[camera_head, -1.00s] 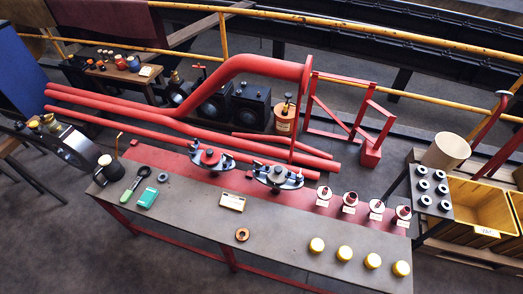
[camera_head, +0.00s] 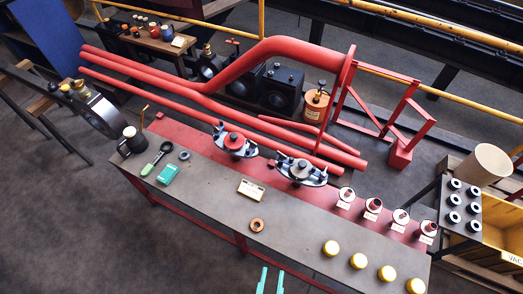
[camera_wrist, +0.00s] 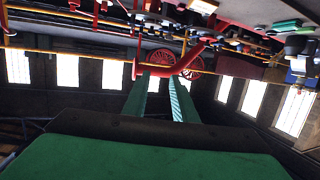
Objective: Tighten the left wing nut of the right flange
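My gripper (camera_head: 271,281) shows only as two teal fingertips at the bottom edge, in front of the bench and well apart from the flange. In the wrist view its fingers (camera_wrist: 158,98) are apart with nothing between them.
The workbench (camera_head: 210,195) also holds a copper ring (camera_head: 257,225), a small label box (camera_head: 250,189), several yellow caps (camera_head: 358,261) and several red-topped fittings (camera_head: 373,205). Long red pipes (camera_head: 200,107) run behind the flanges. The bench front around the copper ring is mostly clear.

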